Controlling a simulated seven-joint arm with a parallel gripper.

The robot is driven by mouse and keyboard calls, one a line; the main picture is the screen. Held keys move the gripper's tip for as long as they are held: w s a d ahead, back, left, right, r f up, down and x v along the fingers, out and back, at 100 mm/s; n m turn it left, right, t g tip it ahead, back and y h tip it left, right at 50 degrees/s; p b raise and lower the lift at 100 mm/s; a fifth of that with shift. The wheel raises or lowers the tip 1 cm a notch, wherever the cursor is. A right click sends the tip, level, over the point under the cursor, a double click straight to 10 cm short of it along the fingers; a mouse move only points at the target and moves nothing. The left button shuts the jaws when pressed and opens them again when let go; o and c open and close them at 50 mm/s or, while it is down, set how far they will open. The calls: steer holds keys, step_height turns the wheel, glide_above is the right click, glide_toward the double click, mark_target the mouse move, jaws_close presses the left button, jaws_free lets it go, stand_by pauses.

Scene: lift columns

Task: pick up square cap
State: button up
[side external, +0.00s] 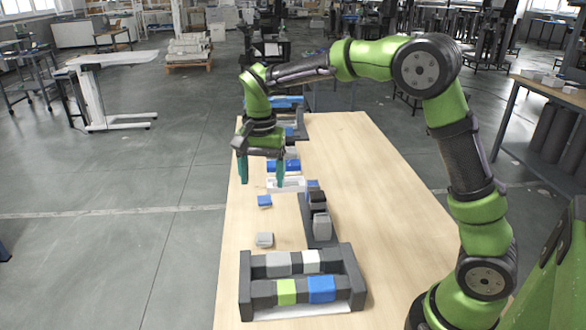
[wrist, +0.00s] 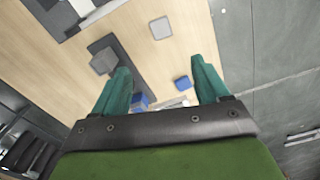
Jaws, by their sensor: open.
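Two small square caps lie apart on the wooden table (side external: 340,160). The grey one (side external: 264,240) is nearer the front, and the blue one (side external: 264,201) lies behind it. In the wrist view, the grey cap (wrist: 160,28) is beyond the fingertips, and the blue cap (wrist: 183,82) shows between the fingers, near the right one. My gripper (side external: 262,173) has its teal fingers pointing down, spread and empty, above the table's left side. It also shows in the wrist view (wrist: 160,68). The fingers appear above both caps, touching neither.
A dark grey base (side external: 318,235) with upright grey and black blocks (side external: 320,220) stands right of the caps. A dark rack (side external: 245,275) with grey, white, green and blue pieces is at the front. More blue and grey parts (side external: 283,166) sit behind. The table's right side is clear.

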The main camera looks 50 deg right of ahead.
steer(key=n, duration=0.2)
glide_above(264, 237)
steer(key=f, duration=1.1)
steer(key=shift+d+f, duration=0.2)
steer(key=shift+d, duration=0.15)
steer(key=shift+a+f, duration=0.15)
steer(key=shift+f, duration=1.2)
steer(key=shift+a+f, duration=0.15)
steer(key=shift+f, duration=1.2)
steer(key=shift+c, duration=0.3)
